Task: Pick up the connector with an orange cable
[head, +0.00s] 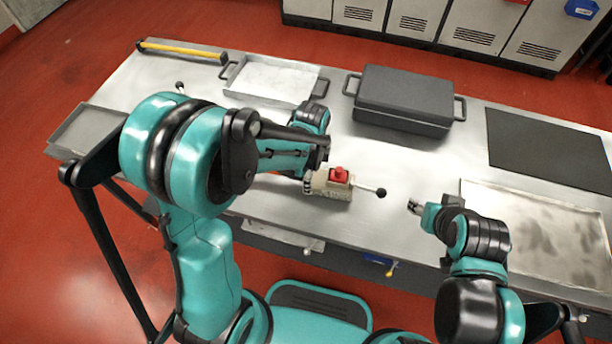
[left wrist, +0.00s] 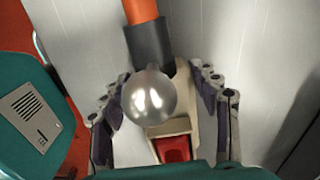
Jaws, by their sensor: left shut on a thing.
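The connector (head: 338,188) is a beige block with a red part on top and a rod ending in a dark ball on its right. It is at the middle of the table's near side. In the left wrist view, its beige body (left wrist: 207,125) lies between my fingers, with a shiny ball in front. An orange cable (left wrist: 141,10) with a dark grey collar runs from its far end; the head view does not show this cable. My left gripper (head: 310,182) is shut on the connector; my arm partly hides the grip. My right gripper (head: 415,207) is apart, to the right; its opening is unclear.
A dark grey lidded case (head: 405,92) with side handles stands behind the connector. A metal tray (head: 270,78) is at the back left, beside a yellow bar (head: 180,51). A black mat (head: 545,150) and a stained metal plate (head: 540,235) lie on the right.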

